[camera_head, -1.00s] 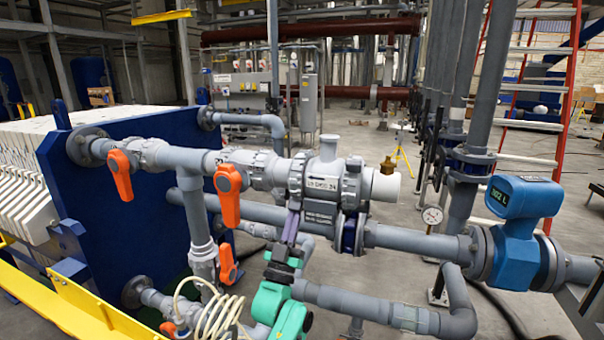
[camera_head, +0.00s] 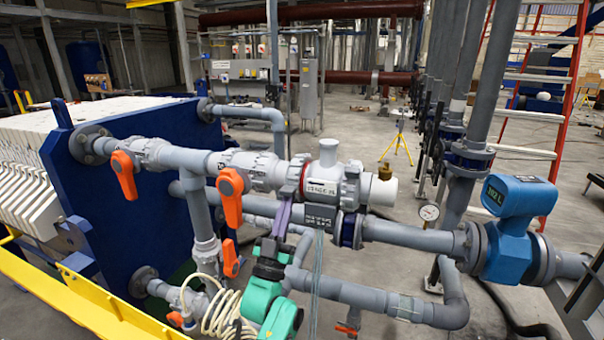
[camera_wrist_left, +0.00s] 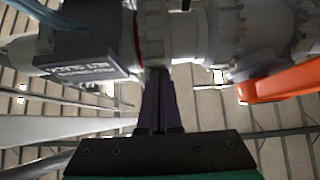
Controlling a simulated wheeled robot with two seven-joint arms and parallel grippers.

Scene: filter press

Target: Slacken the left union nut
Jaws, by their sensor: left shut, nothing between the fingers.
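The grey check valve (camera_head: 328,180) sits in the upper pipe line, with a label on its front. The left union nut (camera_head: 289,174) is a grey ribbed ring at the valve's left end, with a red ring (camera_head: 304,178) showing between nut and body. The nut also shows in the left wrist view (camera_wrist_left: 153,35), with the red band beside it. My left gripper (camera_head: 284,207) is shut and empty, its purple fingers pointing up just below the nut. The fingers (camera_wrist_left: 158,78) reach the nut's underside in the wrist view; contact is unclear. My right gripper is out of view.
Thin pale streaks (camera_head: 317,265) hang below the valve. An orange-handled valve (camera_head: 230,196) stands close left of the nut. A coiled cream hose (camera_head: 226,315) lies near my left gripper. A lower pipe (camera_head: 405,236) runs behind; a blue flow meter (camera_head: 512,225) is at right.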

